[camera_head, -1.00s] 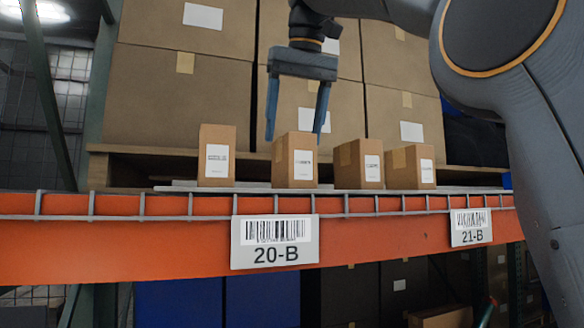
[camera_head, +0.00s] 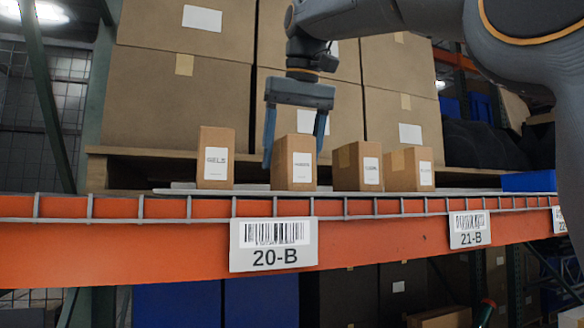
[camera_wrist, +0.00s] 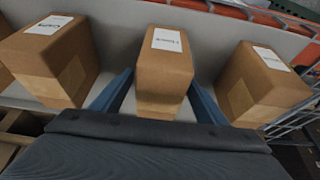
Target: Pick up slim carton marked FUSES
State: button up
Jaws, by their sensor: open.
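Several brown cartons with white labels stand in a row on the shelf. The leftmost one (camera_head: 215,158) reads GELS. The second carton (camera_head: 293,163) has a label whose word I cannot read, and so do the third (camera_head: 356,167) and fourth (camera_head: 406,170); I cannot tell which is marked FUSES. My gripper (camera_head: 294,158) points down at the second carton, open, with one blue finger on each side of it. The wrist view shows a carton (camera_wrist: 163,70) between the fingers, with gaps visible at both sides. Its label is too blurred to read there.
Neighbouring cartons stand close on both sides of my fingers, one at left (camera_wrist: 50,60) and one at right (camera_wrist: 262,85) in the wrist view. Large boxes (camera_head: 185,110) on a pallet rise behind. An orange beam (camera_head: 160,234) with wire mesh edges the shelf front.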

jog(key=shift+f, duration=0.15)
dwell(0.3)
jog(key=c, duration=1.3)
jog(key=shift+c, duration=0.3)
